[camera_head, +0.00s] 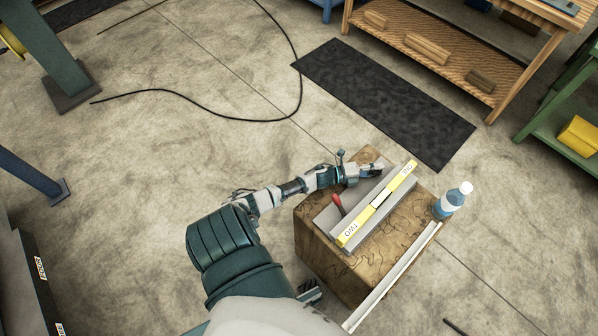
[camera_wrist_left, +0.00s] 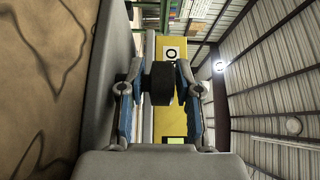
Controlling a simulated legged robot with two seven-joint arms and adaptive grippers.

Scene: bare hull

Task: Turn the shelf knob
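A grey shelf unit (camera_head: 328,218) with a yellow strip (camera_head: 352,232) lies on a wooden block (camera_head: 325,260). A red handle (camera_head: 338,204) sticks up at its near left end. My left gripper (camera_head: 372,171) is at the shelf's far left side, low beside the grey face. In the left wrist view, a black knob (camera_wrist_left: 161,84) stands in front of the yellow panel (camera_wrist_left: 172,125). My left gripper's fingers (camera_wrist_left: 160,75) are apart, one on each side of the knob. I cannot tell whether they touch it. My right gripper does not show.
A white rail (camera_head: 395,274) runs along the block's near right side. A black mat (camera_head: 385,100) lies beyond. A wooden workbench (camera_head: 450,55) stands behind. The floor to the left is mostly clear.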

